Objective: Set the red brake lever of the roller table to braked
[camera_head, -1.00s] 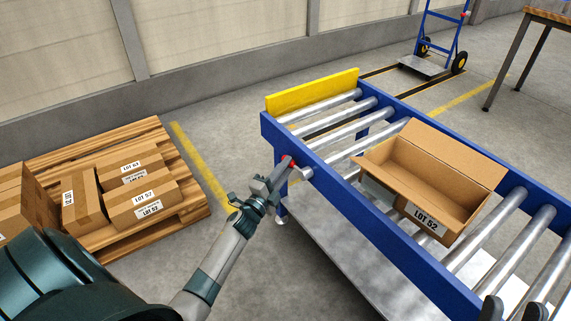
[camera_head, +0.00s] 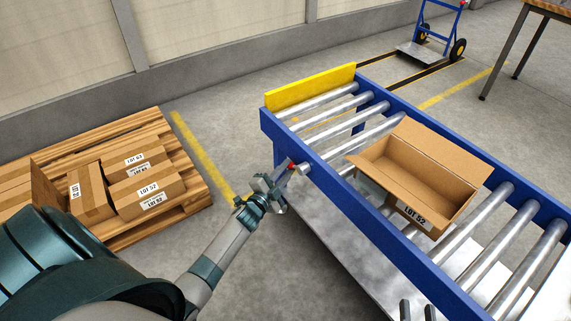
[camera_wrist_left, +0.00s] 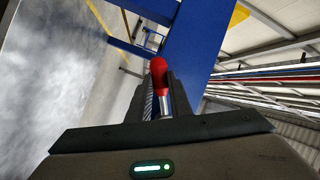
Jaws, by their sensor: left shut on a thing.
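The red brake lever (camera_head: 291,166) is on the near side of the blue roller table (camera_head: 345,199), close to its far left corner. In the left wrist view its red knob (camera_wrist_left: 158,68) and metal shaft show between the two dark fingers. My left gripper (camera_head: 283,177) is shut on the lever, with the knob sticking out beyond the fingers. Whether the lever stands at braked cannot be read. My right gripper (camera_head: 417,311) shows only as two dark fingertips, apart, at the bottom edge.
An open cardboard box (camera_head: 388,168) sits on the rollers. A yellow end stop (camera_head: 309,87) closes the table's far end. A pallet (camera_head: 192,184) with several cartons stands at left. A blue hand truck (camera_head: 432,40) and a workbench (camera_head: 545,8) are behind. Floor between pallet and table is clear.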

